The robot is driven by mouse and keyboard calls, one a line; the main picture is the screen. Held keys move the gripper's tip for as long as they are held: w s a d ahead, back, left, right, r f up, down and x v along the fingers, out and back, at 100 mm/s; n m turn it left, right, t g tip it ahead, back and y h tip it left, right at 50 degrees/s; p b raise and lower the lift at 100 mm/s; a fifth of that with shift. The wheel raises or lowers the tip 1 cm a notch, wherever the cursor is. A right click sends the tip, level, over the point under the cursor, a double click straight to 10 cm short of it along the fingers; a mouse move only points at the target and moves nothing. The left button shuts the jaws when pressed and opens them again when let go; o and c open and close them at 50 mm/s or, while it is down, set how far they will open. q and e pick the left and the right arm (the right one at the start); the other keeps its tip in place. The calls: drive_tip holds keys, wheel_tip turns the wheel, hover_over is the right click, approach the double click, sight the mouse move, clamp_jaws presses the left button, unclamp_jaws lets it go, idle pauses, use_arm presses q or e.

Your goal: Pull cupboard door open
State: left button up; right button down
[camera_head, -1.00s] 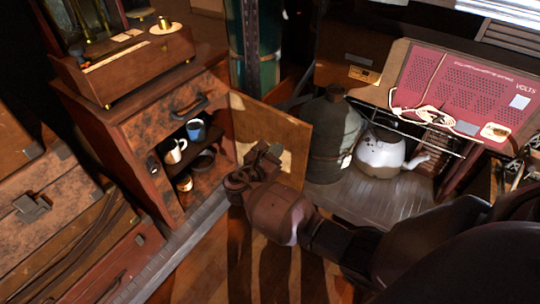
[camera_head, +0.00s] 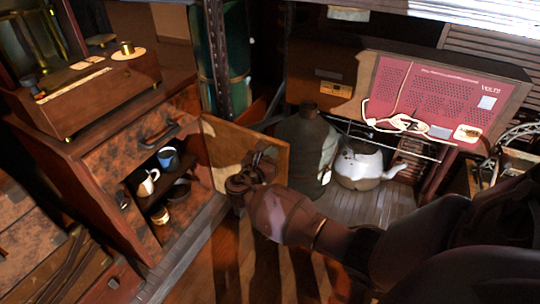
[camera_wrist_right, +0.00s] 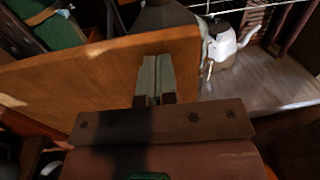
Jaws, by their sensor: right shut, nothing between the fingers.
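The cupboard (camera_head: 98,170) stands at the left in the head view. Its wooden door (camera_head: 222,137) is swung wide open to the right, leaving the shelves exposed. My right gripper (camera_head: 262,161) is at the door's inner face, toward its free edge. In the right wrist view the shut, empty fingers (camera_wrist_right: 156,78) overlap the door panel (camera_wrist_right: 85,75); whether they touch it is hard to tell. Inside the cupboard are a white mug (camera_head: 148,183), a blue cup (camera_head: 168,158) and darker vessels. My left gripper is out of view.
A large dark jug (camera_head: 303,155) and a white kettle (camera_head: 358,168) stand beyond the door on a low shelf, under a red panel marked VOLTS (camera_head: 440,95). A wooden box (camera_head: 85,90) sits on the cupboard. Bare floor (camera_head: 215,265) lies in front.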

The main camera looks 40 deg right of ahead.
drive_tip(key=shift+d, duration=0.1)
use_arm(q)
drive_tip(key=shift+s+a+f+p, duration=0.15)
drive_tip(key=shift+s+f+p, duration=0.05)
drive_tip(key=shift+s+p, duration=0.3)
use_arm(e)
drive_tip(key=w+d+n+t, duration=0.1)
drive_tip(key=w+d+t, duration=0.1)
drive_tip(key=d, duration=0.5)
drive_tip(key=shift+w+y, duration=0.3)
drive_tip(key=shift+y, duration=0.1)
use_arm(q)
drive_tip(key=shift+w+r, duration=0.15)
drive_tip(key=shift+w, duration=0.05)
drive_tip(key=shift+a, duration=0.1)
use_arm(e)
drive_tip(key=shift+s, duration=0.1)
